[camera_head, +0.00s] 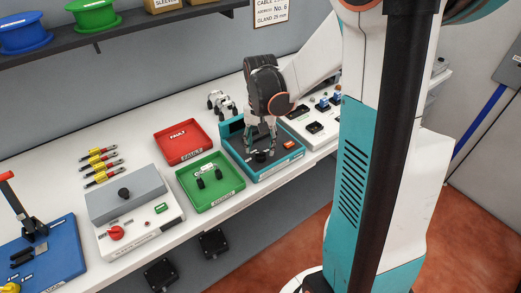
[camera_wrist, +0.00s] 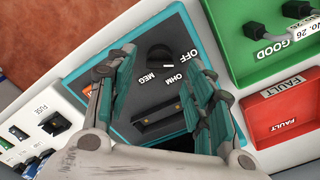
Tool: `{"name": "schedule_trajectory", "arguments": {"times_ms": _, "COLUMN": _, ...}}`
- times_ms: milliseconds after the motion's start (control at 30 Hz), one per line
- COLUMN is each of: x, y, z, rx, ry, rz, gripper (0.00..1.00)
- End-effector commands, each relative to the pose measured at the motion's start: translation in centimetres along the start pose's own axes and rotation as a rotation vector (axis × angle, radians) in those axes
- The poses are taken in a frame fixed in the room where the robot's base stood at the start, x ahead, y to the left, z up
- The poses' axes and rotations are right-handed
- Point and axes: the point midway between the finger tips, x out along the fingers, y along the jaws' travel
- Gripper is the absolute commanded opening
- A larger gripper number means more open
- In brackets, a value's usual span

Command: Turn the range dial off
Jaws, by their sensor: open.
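The range dial (camera_wrist: 160,57) is a round black knob on the dark face of a teal-edged tester (camera_wrist: 150,88), with OFF, OHM and MEG printed around it. A small pale mark on the knob seems to face the OHM label, but it is too small to be sure. In the head view the dial (camera_head: 261,157) sits near the front of the tester (camera_head: 236,152). My gripper (camera_head: 262,143) is above it, pointing down. In the wrist view my gripper (camera_wrist: 159,54) is open, with its fingers on either side of the dial. Nothing is held.
A grey box with a red knob (camera_head: 116,232) is farther left. A panel of small parts (camera_head: 318,128) lies right. My arm column covers the right side.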

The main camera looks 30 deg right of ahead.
Motion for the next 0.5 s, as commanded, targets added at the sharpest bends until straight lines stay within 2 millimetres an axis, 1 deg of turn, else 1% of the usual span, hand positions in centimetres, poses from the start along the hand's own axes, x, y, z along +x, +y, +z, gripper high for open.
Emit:
{"name": "schedule_trajectory", "arguments": {"times_ms": 33, "x": -1.1, "y": 0.0, "z": 0.1, "rx": 0.0, "ry": 0.0, "rz": 0.0, "gripper": 0.48}}
{"name": "schedule_trajectory", "arguments": {"times_ms": 100, "x": -2.6, "y": 0.0, "z": 0.1, "rx": 0.0, "ry": 0.0, "rz": 0.0, "gripper": 0.48}}
{"name": "schedule_trajectory", "arguments": {"times_ms": 300, "x": -6.0, "y": 0.0, "z": 0.0, "rx": 0.0, "ry": 0.0, "rz": 0.0, "gripper": 0.48}}
{"name": "schedule_trajectory", "arguments": {"times_ms": 400, "x": -7.1, "y": 0.0, "z": 0.0, "rx": 0.0, "ry": 0.0, "rz": 0.0, "gripper": 0.48}}
{"name": "schedule_trajectory", "arguments": {"times_ms": 500, "x": -7.9, "y": 0.0, "z": 0.0, "rx": 0.0, "ry": 0.0, "rz": 0.0, "gripper": 0.48}}
